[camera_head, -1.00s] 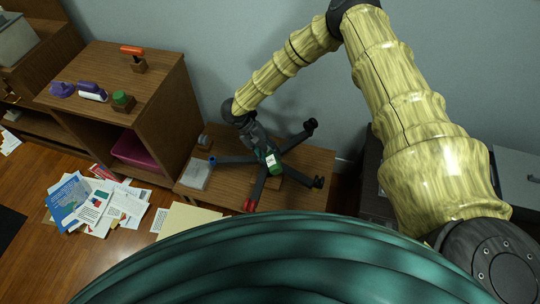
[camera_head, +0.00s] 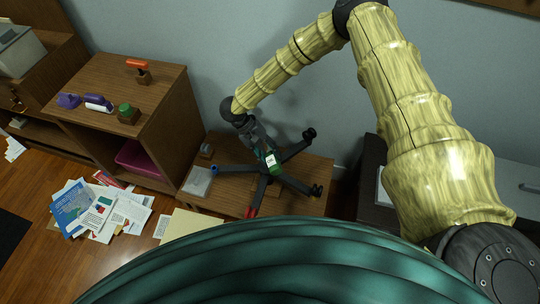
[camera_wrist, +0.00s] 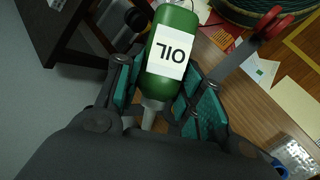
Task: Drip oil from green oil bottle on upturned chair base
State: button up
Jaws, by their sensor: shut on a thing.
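The green oil bottle (camera_wrist: 172,50) with a white OIL label is held between the teal-padded fingers of my gripper (camera_wrist: 172,95) in the wrist view. Its grey nozzle points toward the bottom of that picture, and its tip is hidden behind my gripper. In the head view the bottle (camera_head: 275,168) shows small, tilted, over the chair base. The upturned dark chair base (camera_head: 291,183) lies on a low wooden table (camera_head: 228,205), its legs spread out, with one red end and one blue end. My gripper (camera_head: 268,157) is above its middle. Whether the nozzle touches the base cannot be told.
A wooden cabinet (camera_head: 165,110) at left bears a purple item, a white-and-purple item, a green-topped block (camera_head: 127,113) and an orange-handled tool. A pink bin (camera_head: 140,158) sits inside it. Papers (camera_head: 100,208) litter the floor. A clear packet (camera_head: 199,182) lies on the table.

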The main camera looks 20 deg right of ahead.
jog(key=shift+s+r+t+p, duration=0.2)
jog(key=shift+r+t+p, duration=0.05)
jog(key=shift+t+p, duration=0.9)
jog(key=shift+s+f+m+t+p, duration=0.1)
jog(key=shift+m+t+p, duration=0.4)
jog(key=shift+t, duration=0.65)
jog(key=shift+t, duration=0.5)
jog(key=shift+s+f+m+t+b, duration=0.15)
jog(key=shift+m+t+b, duration=0.1)
jog(key=shift+t, duration=0.45)
jog(key=shift+s+r+m+t+b, duration=0.15)
jog(key=shift+m+t+b, duration=0.1)
jog(key=shift+t, duration=0.45)
jog(key=shift+t+h, duration=0.3)
jog(key=shift+t, duration=0.1)
